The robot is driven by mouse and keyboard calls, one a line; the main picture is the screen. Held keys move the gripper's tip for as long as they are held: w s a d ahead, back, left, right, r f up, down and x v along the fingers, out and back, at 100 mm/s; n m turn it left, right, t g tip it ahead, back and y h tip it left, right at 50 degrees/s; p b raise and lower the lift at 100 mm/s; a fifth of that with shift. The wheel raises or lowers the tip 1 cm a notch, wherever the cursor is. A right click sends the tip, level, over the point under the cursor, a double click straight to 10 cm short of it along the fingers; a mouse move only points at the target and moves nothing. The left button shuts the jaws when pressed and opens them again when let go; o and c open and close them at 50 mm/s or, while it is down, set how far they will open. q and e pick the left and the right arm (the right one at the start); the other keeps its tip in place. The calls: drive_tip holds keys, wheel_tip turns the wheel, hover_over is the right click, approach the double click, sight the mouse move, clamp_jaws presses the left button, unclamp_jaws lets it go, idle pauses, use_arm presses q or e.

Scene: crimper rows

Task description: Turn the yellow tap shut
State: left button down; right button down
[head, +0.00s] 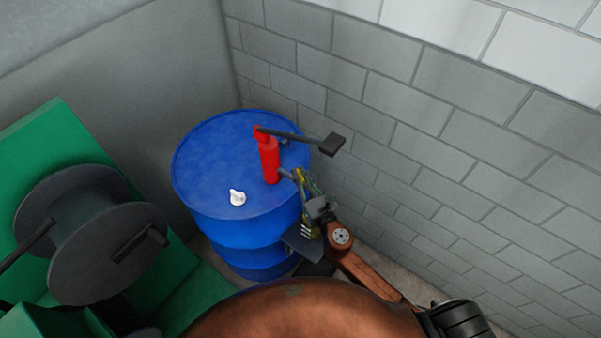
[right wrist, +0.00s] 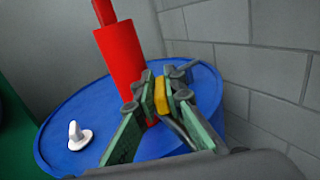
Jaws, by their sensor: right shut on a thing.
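The yellow tap (right wrist: 161,96) sits beside the red pump body (right wrist: 118,62), on the spout side. My right gripper (right wrist: 163,88) is shut on the yellow tap, with a greenish finger pad on each side of it. In the head view the right gripper (head: 305,190) is at the right edge of the blue drum (head: 215,165), just right of the red pump (head: 268,160). The tap is mostly hidden by the fingers there. My left gripper is not in view.
A grey block wall (head: 400,130) stands close to the right of the drum. A white cap (head: 237,197) is on the drum top. The pump's dark lever (head: 295,137) reaches right. A grey reel (head: 90,235) and green structure are on the left.

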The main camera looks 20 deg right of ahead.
drive_tip(key=m+h, duration=0.2)
drive_tip(key=h, duration=0.1)
drive_tip(key=m+h+p, duration=0.1)
drive_tip(key=h, duration=0.2)
drive_tip(key=shift+a+m, duration=0.15)
drive_tip(key=shift+m, duration=0.25)
drive_tip(key=shift+m+g+h, duration=0.5)
drive_tip(key=shift+m+h, duration=0.45)
drive_tip(key=shift+h, duration=0.45)
drive_tip(key=shift+m+g+h, duration=0.5)
drive_tip(key=shift+m+h, duration=0.45)
drive_tip(key=shift+h, duration=0.75)
drive_tip(key=c, duration=2)
unclamp_jaws()
drive_tip(key=shift+d, duration=0.2)
